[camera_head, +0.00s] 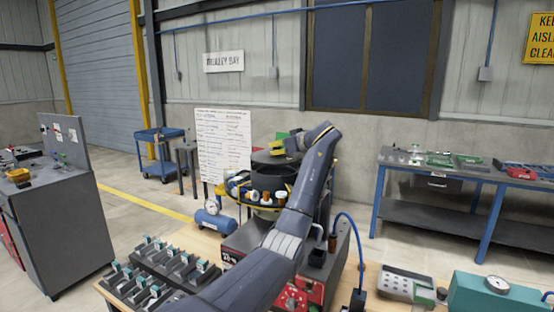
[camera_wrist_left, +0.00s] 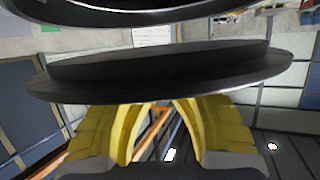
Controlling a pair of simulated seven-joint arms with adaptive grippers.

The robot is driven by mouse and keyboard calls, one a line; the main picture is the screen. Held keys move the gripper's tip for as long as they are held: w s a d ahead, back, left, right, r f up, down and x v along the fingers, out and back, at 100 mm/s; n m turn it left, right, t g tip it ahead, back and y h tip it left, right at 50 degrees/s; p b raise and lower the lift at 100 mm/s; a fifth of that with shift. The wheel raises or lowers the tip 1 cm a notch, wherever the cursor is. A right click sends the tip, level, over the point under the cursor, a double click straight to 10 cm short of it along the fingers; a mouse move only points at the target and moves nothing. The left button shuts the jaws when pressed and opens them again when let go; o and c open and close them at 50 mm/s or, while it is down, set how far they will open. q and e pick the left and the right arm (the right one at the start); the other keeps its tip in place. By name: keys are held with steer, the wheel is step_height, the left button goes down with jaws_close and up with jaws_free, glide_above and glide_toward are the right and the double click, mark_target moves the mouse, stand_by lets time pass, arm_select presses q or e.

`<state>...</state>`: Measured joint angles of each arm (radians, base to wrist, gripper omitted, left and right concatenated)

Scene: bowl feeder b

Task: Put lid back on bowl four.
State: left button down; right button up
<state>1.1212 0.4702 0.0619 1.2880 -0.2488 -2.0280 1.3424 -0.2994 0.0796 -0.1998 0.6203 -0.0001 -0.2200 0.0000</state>
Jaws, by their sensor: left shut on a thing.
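My left gripper (camera_head: 290,146) has yellow fingers and is at the right side of a dark round lid (camera_head: 266,157). The lid is held above a dark bowl (camera_head: 270,178) on the feeder. In the left wrist view the yellow fingers (camera_wrist_left: 165,125) are shut at the lid (camera_wrist_left: 160,72), which spans the picture as a wide black disc. A second dark curved rim (camera_wrist_left: 130,15), probably the bowl's, lies beyond it with a gap between. The exact grip point is hidden behind the lid. My right gripper is not in view.
Several small orange-and-white parts (camera_head: 254,195) sit around the bowl's base. A whiteboard (camera_head: 222,145) stands behind left. Rows of grey fixtures (camera_head: 160,268) fill the bench's front left. A blue hose (camera_head: 358,240) rises at right, near a teal box (camera_head: 497,293).

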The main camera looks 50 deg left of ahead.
mark_target(277, 157)
arm_select(q)
steer(key=shift+f, duration=1.8)
steer(key=c, duration=1.4)
jaws_free()
steer(key=shift+f, duration=0.1)
steer(key=shift+c, duration=0.2)
steer(key=v, duration=1.2)
